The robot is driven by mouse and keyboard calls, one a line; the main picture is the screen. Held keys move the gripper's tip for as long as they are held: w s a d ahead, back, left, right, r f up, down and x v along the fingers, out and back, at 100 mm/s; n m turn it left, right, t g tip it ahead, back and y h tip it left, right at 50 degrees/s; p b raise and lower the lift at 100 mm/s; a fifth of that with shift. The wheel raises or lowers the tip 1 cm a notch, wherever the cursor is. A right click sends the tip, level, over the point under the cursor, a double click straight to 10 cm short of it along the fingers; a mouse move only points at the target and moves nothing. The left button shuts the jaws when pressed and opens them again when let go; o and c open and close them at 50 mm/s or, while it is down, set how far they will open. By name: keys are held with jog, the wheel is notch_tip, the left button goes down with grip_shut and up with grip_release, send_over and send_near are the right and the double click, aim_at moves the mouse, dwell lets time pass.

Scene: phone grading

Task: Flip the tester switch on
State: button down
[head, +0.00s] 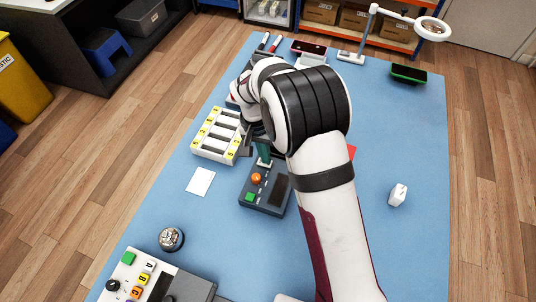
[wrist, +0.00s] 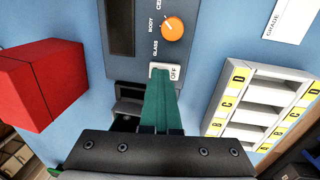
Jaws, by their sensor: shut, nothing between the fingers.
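The tester (head: 277,207) is a dark grey box on the blue mat, with an orange knob (head: 256,178), a dark screen and a green button. In the wrist view the orange knob (wrist: 172,28) sits beside the words GLASS and BODY. Below it is a pale switch (wrist: 160,66) with OFF printed beside it. My gripper (wrist: 161,76) is shut and empty, its green fingers together with their tips at the switch. I cannot tell whether they touch it. In the head view my gripper (head: 264,161) is over the tester's far edge, and the switch is hidden.
A white rack with yellow labels (head: 218,133) stands just left of the tester. A red block (wrist: 45,82) is on the other side. A white card (head: 201,181), a round metal-topped object (head: 171,239) and a white cube (head: 398,194) lie apart. The right of the mat is mostly clear.

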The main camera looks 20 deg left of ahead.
jog(key=shift+s+a, duration=0.1)
jog(key=shift+a, duration=0.2)
jog(key=shift+r, duration=0.15)
notch_tip(320, 180, up, 14)
jog(key=a, duration=0.2)
jog(key=d+f, duration=0.1)
jog(key=f, duration=0.3)
jog(key=d+f, duration=0.1)
jog(key=f, duration=0.4)
jog(key=d+f, duration=0.1)
jog(key=f, duration=0.4)
jog(key=shift+d, duration=0.2)
jog(key=shift+f, duration=0.1)
